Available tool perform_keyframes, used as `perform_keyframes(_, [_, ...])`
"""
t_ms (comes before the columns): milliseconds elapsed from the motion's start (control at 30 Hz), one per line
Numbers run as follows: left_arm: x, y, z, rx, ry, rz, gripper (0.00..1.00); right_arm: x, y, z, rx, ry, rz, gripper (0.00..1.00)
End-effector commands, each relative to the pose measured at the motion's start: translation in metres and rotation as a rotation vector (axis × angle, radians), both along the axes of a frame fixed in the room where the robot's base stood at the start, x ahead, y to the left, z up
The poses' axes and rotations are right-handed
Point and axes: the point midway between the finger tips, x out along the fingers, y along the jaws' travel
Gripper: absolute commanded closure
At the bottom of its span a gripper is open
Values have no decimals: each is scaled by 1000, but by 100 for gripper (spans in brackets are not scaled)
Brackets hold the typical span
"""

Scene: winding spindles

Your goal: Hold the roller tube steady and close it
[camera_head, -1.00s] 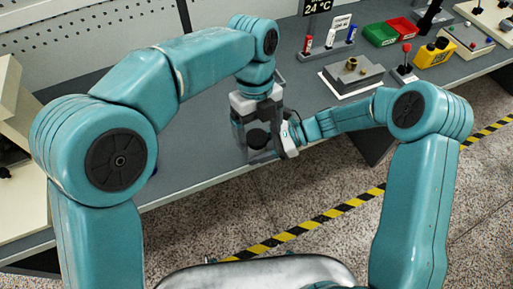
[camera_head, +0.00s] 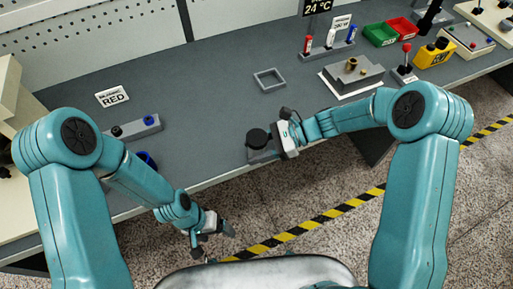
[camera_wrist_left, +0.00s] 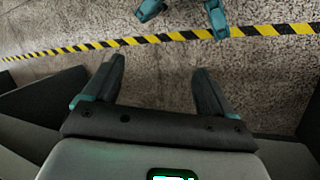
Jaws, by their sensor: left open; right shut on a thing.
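A dark round-topped piece (camera_head: 257,138), which I take for the roller tube, stands at the table's front edge by a grey block (camera_head: 262,156). My right gripper (camera_head: 277,140) is shut on it from the right; the gripper hides its right side, and I cannot tell whether its top is closed. My left gripper (camera_head: 222,227) is open and empty, low in front of the table over the floor. In the left wrist view its two fingers (camera_wrist_left: 155,90) are spread with only floor between them.
A square grey frame (camera_head: 270,79) lies behind the held piece. A rack with upright red, white and blue pieces (camera_head: 330,46) and a block with brass fittings (camera_head: 352,76) stand further right.

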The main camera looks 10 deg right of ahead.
Motion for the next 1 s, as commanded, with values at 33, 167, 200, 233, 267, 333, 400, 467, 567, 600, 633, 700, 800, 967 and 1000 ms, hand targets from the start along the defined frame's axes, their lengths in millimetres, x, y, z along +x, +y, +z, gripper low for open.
perform_keyframes(33, [-5,7,-4,7,-17,58,15,0,0,1,1,0,0,100])
perform_keyframes(167, [-9,19,-9,18,-71,169,15,0,0,1,1,0,0,100])
perform_keyframes(200, [-10,21,-9,18,-81,191,15,0,0,1,1,0,0,100])
perform_keyframes(233, [-10,22,-10,20,-87,204,15,0,0,1,1,0,0,100])
perform_keyframes(267, [-10,23,-10,19,-92,213,15,0,0,1,1,0,0,100])
perform_keyframes(333, [-10,24,-10,20,-101,228,15,0,0,1,1,0,0,100])
perform_keyframes(400, [-10,24,-10,20,-103,233,15,0,0,1,1,0,0,100])
perform_keyframes(467, [-10,24,-10,20,-104,233,15,0,0,1,1,0,0,100])
perform_keyframes(567, [-9,24,-10,20,-104,231,15,0,0,1,1,-1,0,100])
perform_keyframes(600, [-9,24,-10,20,-104,231,15,0,0,1,2,-1,0,100])
perform_keyframes(633, [-9,24,-10,20,-104,231,15,0,0,1,2,-1,-1,100])
perform_keyframes(700, [-9,24,-10,20,-104,230,15,0,0,1,1,0,-5,100])
perform_keyframes(800, [-9,24,-10,20,-104,230,15,-2,0,3,1,-2,-20,100])
perform_keyframes(967, [-9,24,-10,20,-105,229,15,-3,2,4,1,-1,-33,100])
perform_keyframes(1000, [-9,24,-10,20,-105,229,15,-3,2,5,1,-1,-35,100])
